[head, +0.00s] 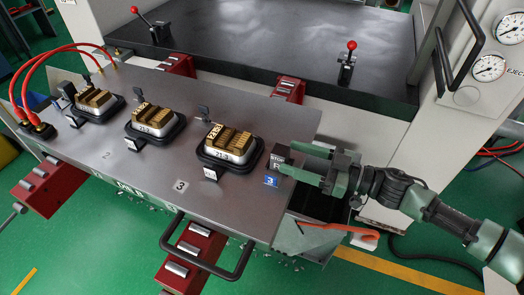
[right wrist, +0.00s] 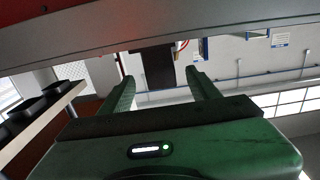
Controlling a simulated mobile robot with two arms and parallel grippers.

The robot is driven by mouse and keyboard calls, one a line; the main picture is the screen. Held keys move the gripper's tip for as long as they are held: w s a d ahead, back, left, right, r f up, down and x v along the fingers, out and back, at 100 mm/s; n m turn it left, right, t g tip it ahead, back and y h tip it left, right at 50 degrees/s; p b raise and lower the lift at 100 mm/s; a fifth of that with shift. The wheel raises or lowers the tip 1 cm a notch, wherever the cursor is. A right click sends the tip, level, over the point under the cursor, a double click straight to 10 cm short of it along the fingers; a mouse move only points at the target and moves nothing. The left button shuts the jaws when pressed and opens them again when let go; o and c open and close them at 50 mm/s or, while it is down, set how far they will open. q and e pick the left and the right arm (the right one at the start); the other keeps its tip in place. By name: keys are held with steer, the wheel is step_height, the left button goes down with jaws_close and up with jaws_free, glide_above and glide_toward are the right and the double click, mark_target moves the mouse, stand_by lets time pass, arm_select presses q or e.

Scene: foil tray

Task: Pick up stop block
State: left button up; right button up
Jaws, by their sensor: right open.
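The stop block (head: 271,181) is a small dark block with "STOP R" lettering and a blue label marked 3. It stands at the right end of the grey plate, right of the third mould. My right gripper (head: 286,159) is open in the head view, its green fingers pointing left at the block. The fingertips overlap the block's right side in the picture; contact cannot be told. In the right wrist view the open fingers (right wrist: 160,88) have a dark block-like shape (right wrist: 158,67) between and beyond their tips, probably the stop block. My left gripper is not in view.
Three moulds with gold-coloured ribbed tops stand in black frames on the grey plate (head: 105,140); the nearest (head: 232,152) is left of the block. A black handle (head: 205,268) juts out at the front. An orange-red hooked tool (head: 350,231) lies below my right gripper.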

steer(key=shift+w+a+r, duration=0.1)
steer(key=shift+a, duration=0.15)
steer(key=shift+p+x, duration=0.65)
steer(key=shift+x, duration=0.55)
steer(key=p+x, duration=0.1)
steer(key=x, duration=0.2)
steer(key=shift+a, duration=0.35)
steer(key=shift+w+a, duration=0.15)
steer(key=shift+a, duration=0.2)
steer(key=shift+d, duration=0.1)
steer(key=shift+c, duration=0.6)
jaws_close()
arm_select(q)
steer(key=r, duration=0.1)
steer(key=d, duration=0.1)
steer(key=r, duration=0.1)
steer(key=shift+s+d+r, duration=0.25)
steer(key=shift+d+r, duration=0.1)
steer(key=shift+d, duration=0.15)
